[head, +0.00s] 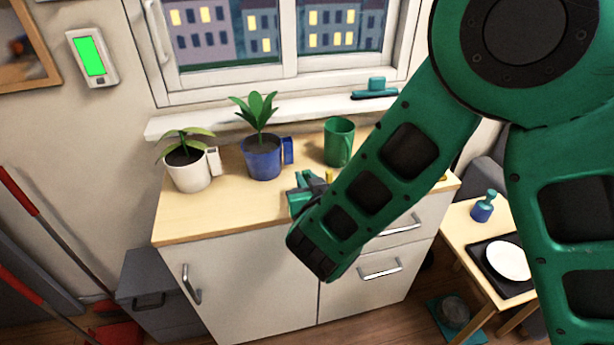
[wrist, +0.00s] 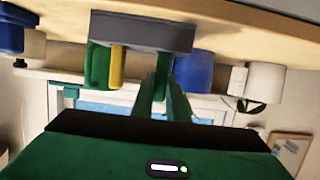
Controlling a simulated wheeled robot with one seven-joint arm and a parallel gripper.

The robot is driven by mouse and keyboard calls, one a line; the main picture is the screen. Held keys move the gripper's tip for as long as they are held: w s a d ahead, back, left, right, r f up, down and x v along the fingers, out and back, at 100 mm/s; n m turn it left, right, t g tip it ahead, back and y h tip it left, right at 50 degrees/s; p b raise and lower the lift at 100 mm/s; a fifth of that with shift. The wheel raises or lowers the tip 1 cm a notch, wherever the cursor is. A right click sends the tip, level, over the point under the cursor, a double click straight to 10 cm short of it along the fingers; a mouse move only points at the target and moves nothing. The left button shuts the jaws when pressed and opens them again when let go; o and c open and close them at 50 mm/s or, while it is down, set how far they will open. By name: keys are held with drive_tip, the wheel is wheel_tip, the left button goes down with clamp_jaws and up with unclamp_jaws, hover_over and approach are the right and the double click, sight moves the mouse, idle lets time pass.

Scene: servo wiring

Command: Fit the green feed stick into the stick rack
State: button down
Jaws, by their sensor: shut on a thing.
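The wrist view is upside down. The stick rack (wrist: 143,31) is a dark grey block on the wooden counter, with a yellow stick (wrist: 117,68) standing in it. My gripper (wrist: 163,88) is shut on the green feed stick (wrist: 162,72), a narrow green piece between its green fingers. The stick's end lies in line with the rack's edge in the wrist view; I cannot tell whether it is in a hole or in front of it. In the head view my gripper (head: 303,192) is low over the counter, and my arm hides most of the rack.
A green mug (head: 339,142) stands behind the rack. A blue pot (head: 263,160) and a white pot (head: 190,170), both with plants, stand to the left on the counter (head: 225,215). The counter's front left is clear. A side table with a plate (head: 508,262) is at right.

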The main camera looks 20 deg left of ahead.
drive_tip(key=shift+f, duration=0.45)
drive_tip(key=c, duration=1.7)
unclamp_jaws()
drive_tip(key=shift+o, duration=0.2)
drive_tip(key=v, duration=1)
drive_tip(key=shift+s+d, duration=0.2)
drive_tip(key=shift+w+d+r, duration=0.1)
drive_tip(key=shift+r, duration=0.05)
